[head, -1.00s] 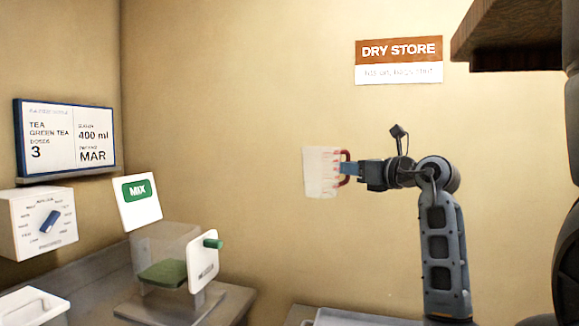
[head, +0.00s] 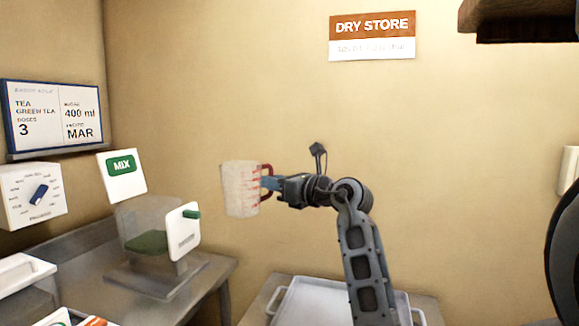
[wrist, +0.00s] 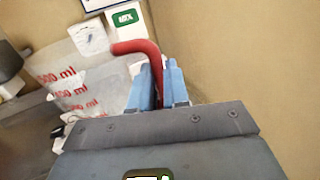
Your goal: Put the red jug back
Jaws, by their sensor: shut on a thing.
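The red jug (head: 239,190) is a translucent measuring jug with red markings and a red handle. My gripper (head: 270,183) is shut on its handle and holds it in the air, roughly upright, in front of the back wall. In the wrist view the blue fingers of my gripper (wrist: 159,88) close around the red handle (wrist: 140,50). The jug's body (wrist: 85,85) with red "ml" print shows to the left there. Whether anything is in the jug cannot be told.
A grey tray (head: 290,300) lies on a surface below my arm. To the left are a counter (head: 215,278) with a clear dispenser holding green stuff (head: 147,242), a MIX sign (head: 121,175), a dial box (head: 32,195) and a recipe board (head: 55,118). A dark shelf (head: 520,30) juts out at upper right.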

